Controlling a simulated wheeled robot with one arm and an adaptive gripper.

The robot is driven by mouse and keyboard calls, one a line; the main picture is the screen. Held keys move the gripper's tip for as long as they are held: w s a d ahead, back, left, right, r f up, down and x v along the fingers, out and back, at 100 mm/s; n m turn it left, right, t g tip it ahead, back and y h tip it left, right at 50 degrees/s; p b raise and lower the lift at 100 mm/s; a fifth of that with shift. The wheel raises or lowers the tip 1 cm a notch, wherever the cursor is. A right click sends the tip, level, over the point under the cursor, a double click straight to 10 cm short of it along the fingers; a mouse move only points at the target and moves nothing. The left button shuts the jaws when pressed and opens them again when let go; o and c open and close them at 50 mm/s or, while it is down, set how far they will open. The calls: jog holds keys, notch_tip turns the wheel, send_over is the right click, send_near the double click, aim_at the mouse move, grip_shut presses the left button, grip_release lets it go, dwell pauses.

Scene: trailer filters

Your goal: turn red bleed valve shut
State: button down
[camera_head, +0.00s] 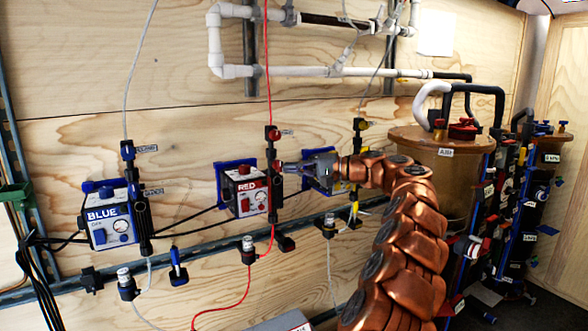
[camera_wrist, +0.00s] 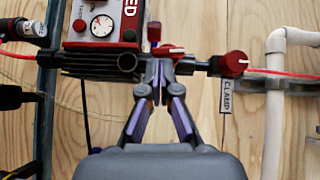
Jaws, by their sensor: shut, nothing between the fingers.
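The red box (camera_head: 246,190), lettered RED, hangs on the wooden wall with a dark upright manifold (camera_head: 275,205) at its right side. In the wrist view the manifold lies sideways, and a small red valve handle (camera_wrist: 170,50) sits on it just beyond the fingertips. I take this handle for the bleed valve; its label is not visible. A second red knob (camera_wrist: 233,64) beside it bears a CLAMP tag. My gripper (camera_wrist: 160,72) is shut and empty, its tips at the manifold by the small handle. Whether they touch it is unclear. In the head view my gripper (camera_head: 285,168) covers that spot.
A blue box (camera_head: 107,216) hangs to the left, and a yellow-valved unit (camera_head: 358,150) stands to the right behind my arm. A copper-coloured tank (camera_head: 425,185) is further right. A red line (camera_head: 267,70) and a red hose (camera_head: 245,300) run by the manifold.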

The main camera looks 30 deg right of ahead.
dwell(0.3)
jog(key=shift+a+f+m+y, duration=0.25)
jog(key=shift+a+m+y, duration=0.15)
jog(key=shift+m, duration=0.1)
jog(key=shift+a, duration=0.15)
jog(key=w+d+p+v, duration=0.2)
jog(key=p+v, duration=0.2)
jog(key=v, duration=0.9)
jog(key=shift+d+f+t, duration=0.15)
jog(key=shift+d+t, duration=0.15)
jog(key=shift+s, duration=0.1)
